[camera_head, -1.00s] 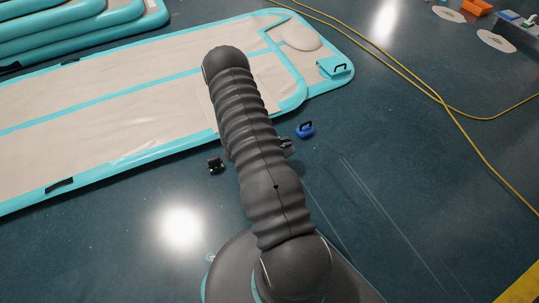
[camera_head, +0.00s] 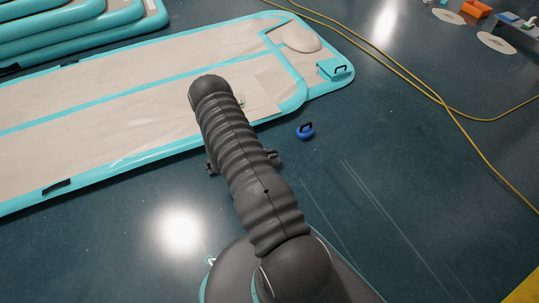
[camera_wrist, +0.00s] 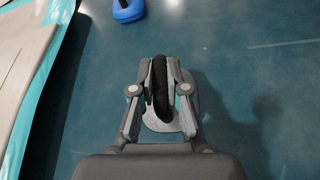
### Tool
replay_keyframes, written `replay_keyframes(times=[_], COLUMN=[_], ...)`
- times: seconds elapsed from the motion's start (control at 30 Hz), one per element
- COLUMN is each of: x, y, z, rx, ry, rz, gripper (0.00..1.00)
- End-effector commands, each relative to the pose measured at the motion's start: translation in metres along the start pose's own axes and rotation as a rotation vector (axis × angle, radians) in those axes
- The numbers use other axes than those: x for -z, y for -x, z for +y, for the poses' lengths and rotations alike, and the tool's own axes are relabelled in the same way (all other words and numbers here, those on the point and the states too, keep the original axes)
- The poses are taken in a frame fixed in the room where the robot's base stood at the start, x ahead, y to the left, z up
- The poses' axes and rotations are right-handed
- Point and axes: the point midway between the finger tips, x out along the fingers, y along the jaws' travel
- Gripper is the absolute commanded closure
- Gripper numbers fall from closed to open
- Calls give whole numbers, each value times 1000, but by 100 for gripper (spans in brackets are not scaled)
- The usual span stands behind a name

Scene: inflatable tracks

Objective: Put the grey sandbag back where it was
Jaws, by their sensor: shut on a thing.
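In the wrist view my gripper (camera_wrist: 159,66) is shut on the black strap handle of the grey sandbag (camera_wrist: 160,90). The bag's grey rounded body shows partly behind and beside the fingers, and much of it is covered by them. Dark blue floor lies below; how high the bag hangs I cannot tell. In the head view my arm hides the sandbag and most of the gripper.
A blue weight with a black handle (camera_head: 305,132) stands on the floor near the mat's edge; it also shows in the wrist view (camera_wrist: 127,10). The teal-edged inflatable track (camera_head: 100,95) fills the left. A teal block (camera_head: 334,70) sits at its right corner. Yellow cables (camera_head: 400,75) cross the floor.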

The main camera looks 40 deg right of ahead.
Motion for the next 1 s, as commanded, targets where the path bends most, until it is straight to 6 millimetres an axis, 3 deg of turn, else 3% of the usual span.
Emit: replay_keyframes(times=[0.2,0.23,0.3,0.33,0.67,0.83,1.0], x=[1,1,1,1,-1,-1,-1], y=[0,0,0,0,0,20,54], z=[0,0,0,0,0,2,2], rx=[-1,0,0,0,0,-4,-5], ry=[-1,0,0,0,0,0,1], rz=[-1,0,0,0,0,1,1], gripper=[100,81,64,61,61,61,61])
